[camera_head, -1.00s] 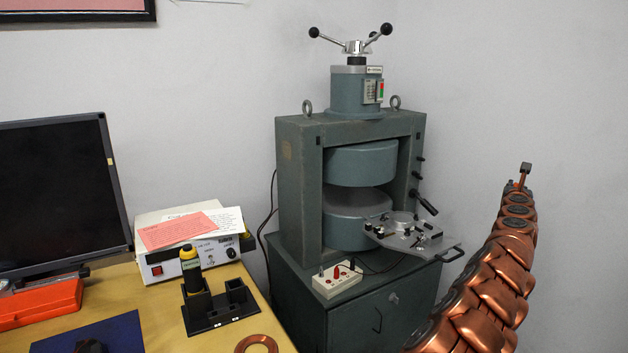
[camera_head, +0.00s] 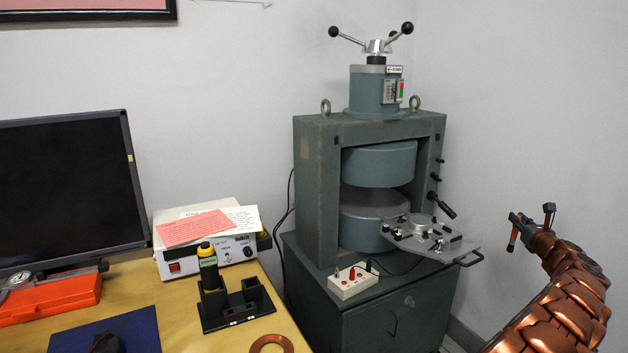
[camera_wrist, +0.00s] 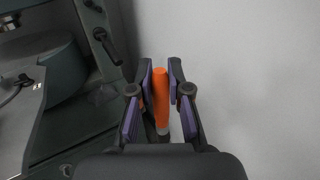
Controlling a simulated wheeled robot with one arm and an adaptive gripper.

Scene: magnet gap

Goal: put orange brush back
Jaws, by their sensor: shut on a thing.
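My gripper (camera_wrist: 160,95) is shut on the orange brush (camera_wrist: 161,100), whose orange handle stands between the two purple-padded fingers in the wrist view. In the head view my gripper (camera_head: 528,222) is raised at the right, to the right of the magnet and well apart from the table. A small orange piece of the brush (camera_head: 512,240) shows there. A black holder (camera_head: 250,300) stands on the table with a black and yellow tool (camera_head: 209,270) upright in its left part. Its right part looks empty.
The large grey-green magnet (camera_head: 315,190) stands on a cabinet (camera_head: 375,325), with a metal plate (camera_head: 440,240) and handle jutting out to the right. A white control box (camera_head: 352,282) sits in front. The table holds an instrument box (camera_head: 215,252), an orange case (camera_head: 50,300) and a copper ring (camera_head: 271,345).

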